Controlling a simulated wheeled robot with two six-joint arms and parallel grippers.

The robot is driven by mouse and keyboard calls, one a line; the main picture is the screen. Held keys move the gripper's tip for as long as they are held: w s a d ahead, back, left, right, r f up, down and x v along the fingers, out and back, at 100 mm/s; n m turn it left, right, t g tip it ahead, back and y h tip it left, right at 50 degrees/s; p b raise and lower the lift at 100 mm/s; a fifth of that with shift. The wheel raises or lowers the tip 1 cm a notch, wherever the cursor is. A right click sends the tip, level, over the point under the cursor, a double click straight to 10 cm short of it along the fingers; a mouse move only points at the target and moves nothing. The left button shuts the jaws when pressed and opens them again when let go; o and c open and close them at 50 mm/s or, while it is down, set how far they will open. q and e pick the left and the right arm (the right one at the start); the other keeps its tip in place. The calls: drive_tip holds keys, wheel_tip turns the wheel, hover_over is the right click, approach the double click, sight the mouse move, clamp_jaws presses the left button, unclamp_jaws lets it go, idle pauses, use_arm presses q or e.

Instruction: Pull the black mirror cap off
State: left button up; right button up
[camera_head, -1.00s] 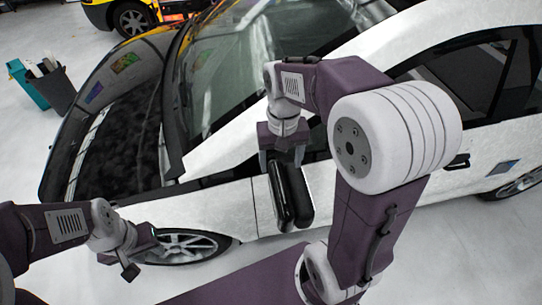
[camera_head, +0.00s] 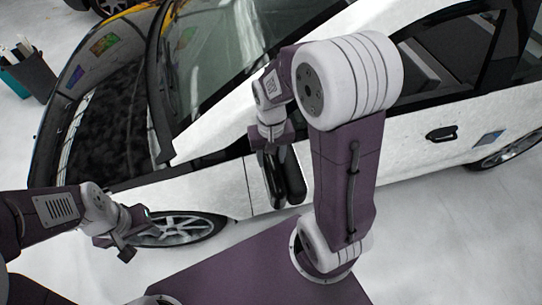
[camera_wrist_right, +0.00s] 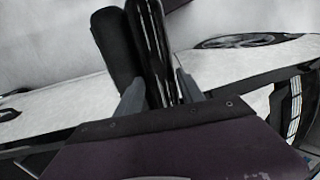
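The black mirror cap (camera_head: 274,182) is a long glossy piece at the side of the white car, below my right gripper (camera_head: 268,150). In the right wrist view the glossy cap (camera_wrist_right: 153,50) lies between the two grey fingers of my right gripper (camera_wrist_right: 158,92), which look closed on its sides. A matte black mirror part (camera_wrist_right: 117,45) stands close beside it, left of the cap; whether the two touch is unclear. The fingertips are partly hidden by the black pieces. My left gripper (camera_head: 130,234) is empty near the front wheel, its fingers apparently spread.
The white car (camera_head: 225,202) fills the middle, with its dark bonnet at the left and a door handle (camera_head: 441,133) at the right. The front wheel (camera_head: 180,229) is close to my left gripper. Bins (camera_head: 32,75) stand far left.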

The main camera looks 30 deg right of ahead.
drive_tip(key=o, duration=0.6)
drive_tip(key=shift+c, duration=0.2)
drive_tip(key=c, duration=0.5)
drive_tip(key=shift+s+d, duration=0.15)
clamp_jaws()
drive_tip(key=shift+a, duration=0.35)
drive_tip(key=shift+a, duration=0.25)
drive_tip(key=shift+w, duration=0.2)
drive_tip(key=w+a+p, duration=0.1)
drive_tip(key=a, duration=0.6)
drive_tip(key=shift+w+p, duration=0.3)
